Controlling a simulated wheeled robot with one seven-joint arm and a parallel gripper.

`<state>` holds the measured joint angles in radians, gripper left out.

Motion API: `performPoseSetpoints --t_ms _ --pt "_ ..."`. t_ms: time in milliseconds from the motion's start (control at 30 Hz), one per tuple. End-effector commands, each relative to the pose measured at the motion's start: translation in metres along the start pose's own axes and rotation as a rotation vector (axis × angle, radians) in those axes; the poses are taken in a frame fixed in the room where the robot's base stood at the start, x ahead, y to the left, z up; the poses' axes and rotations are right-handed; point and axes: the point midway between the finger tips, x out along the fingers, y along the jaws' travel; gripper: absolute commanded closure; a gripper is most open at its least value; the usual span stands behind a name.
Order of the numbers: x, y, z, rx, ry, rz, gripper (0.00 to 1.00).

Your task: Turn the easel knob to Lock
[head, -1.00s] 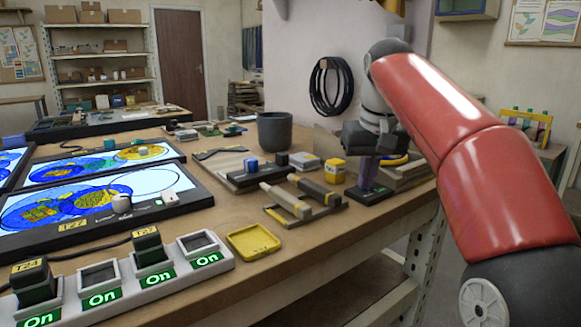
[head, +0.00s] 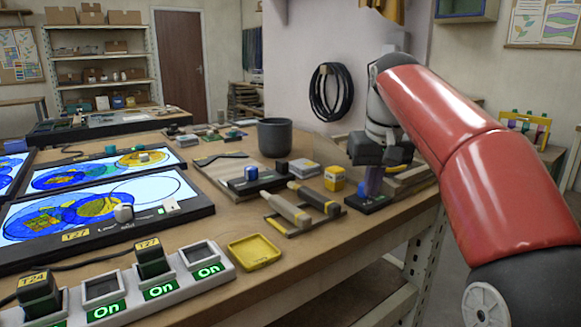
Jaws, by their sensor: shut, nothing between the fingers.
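My gripper (head: 376,160) is at the right part of the workbench, with its dark fingers pointing down, shut and with nothing seen between them. A framed, easel-like stand (head: 411,186) is partly hidden behind the gripper.
A dark cup (head: 275,138) stands behind. Lit panels (head: 100,212) and a power strip with On labels (head: 150,290) fill the left.

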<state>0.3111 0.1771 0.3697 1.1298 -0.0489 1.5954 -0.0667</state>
Motion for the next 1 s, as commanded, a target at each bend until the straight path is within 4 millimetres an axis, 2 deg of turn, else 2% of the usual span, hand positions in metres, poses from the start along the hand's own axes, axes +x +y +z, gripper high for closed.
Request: performPoseSetpoints --t_ms 400,1000 --pt "0.0008 0.0098 -0.0018 0.0 -0.001 0.0 1.0" --pt "0.0 0.0112 -0.0011 0.0 0.002 0.0 1.0"
